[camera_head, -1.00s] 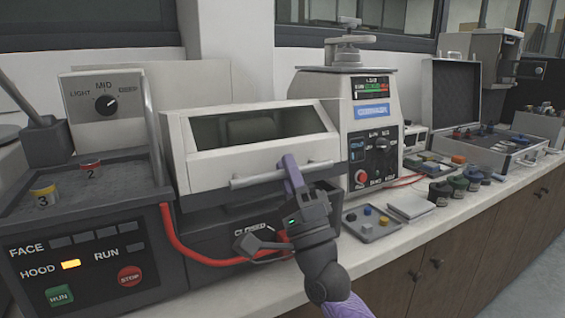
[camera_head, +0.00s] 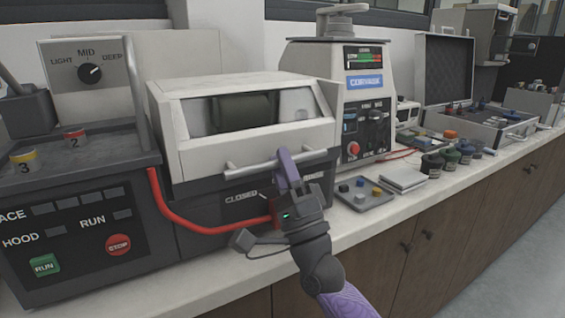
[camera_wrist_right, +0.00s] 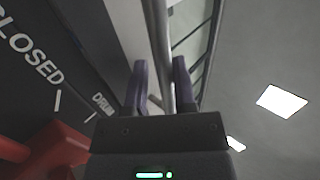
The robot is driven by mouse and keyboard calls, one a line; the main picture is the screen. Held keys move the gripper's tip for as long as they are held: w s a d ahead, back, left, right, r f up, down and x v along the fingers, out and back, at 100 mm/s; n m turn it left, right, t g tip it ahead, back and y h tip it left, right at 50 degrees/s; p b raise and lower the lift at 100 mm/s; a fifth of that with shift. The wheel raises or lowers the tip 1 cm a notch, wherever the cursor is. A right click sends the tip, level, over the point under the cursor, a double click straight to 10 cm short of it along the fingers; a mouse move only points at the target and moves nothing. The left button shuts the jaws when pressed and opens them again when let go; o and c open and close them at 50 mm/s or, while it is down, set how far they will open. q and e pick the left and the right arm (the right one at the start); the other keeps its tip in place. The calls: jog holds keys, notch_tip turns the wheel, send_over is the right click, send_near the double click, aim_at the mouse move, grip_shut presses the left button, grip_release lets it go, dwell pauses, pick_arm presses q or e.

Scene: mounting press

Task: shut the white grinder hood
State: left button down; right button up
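The white grinder hood (camera_head: 245,94), with a window showing a dark drum, sits low over the dark grinder base (camera_head: 200,240). Its front lower edge is just above the CLOSED lettering; I cannot tell if it is fully seated. A grey bar handle (camera_head: 240,168) runs across its front and also shows in the right wrist view (camera_wrist_right: 160,40). The fingers also show in the right wrist view (camera_wrist_right: 161,82). My left gripper is out of view.
A control panel with a RUN button (camera_head: 44,265) and STOP button (camera_head: 118,244) is at left; its HOOD lamp (camera_head: 56,231) looks unlit. A red hose (camera_head: 190,226) curves below the hood. A small tray (camera_head: 362,195) and the mounting press (camera_head: 340,75) stand right.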

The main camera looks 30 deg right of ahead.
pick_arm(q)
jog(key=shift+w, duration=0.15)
pick_arm(e)
jog(key=v, duration=1)
jog(key=shift+r, duration=0.1)
